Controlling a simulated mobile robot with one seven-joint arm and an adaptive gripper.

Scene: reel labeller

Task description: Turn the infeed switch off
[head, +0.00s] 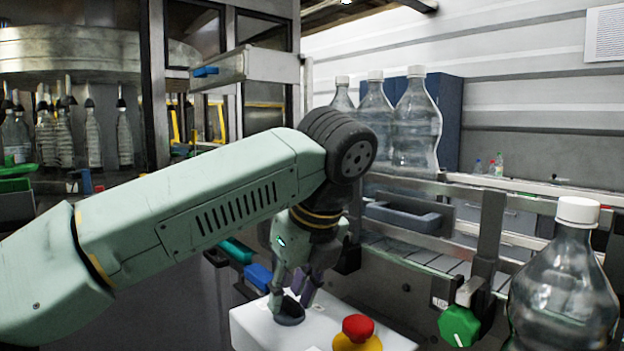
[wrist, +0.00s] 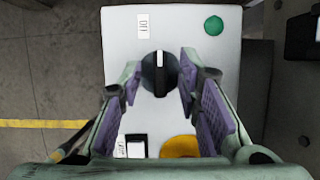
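A black rotary switch knob (wrist: 158,74) with a white pointer line sits on the white control box (wrist: 220,60). In the wrist view the line points straight up the picture. A small white label (wrist: 144,26), its print hard to read, is up and left of the knob. My gripper (wrist: 160,80) is open, with a purple-padded finger on each side of the knob and gaps visible. In the head view my gripper (head: 291,298) points down at the dark knob (head: 289,316), its fingertips close to it; contact cannot be told.
A red emergency stop (head: 358,328) on a yellow base (wrist: 180,147) is close to the gripper. A green button (wrist: 213,26) is on the same box. A green knob (head: 459,325) and a large bottle (head: 565,285) stand at the right, beside the conveyor rail (head: 520,195).

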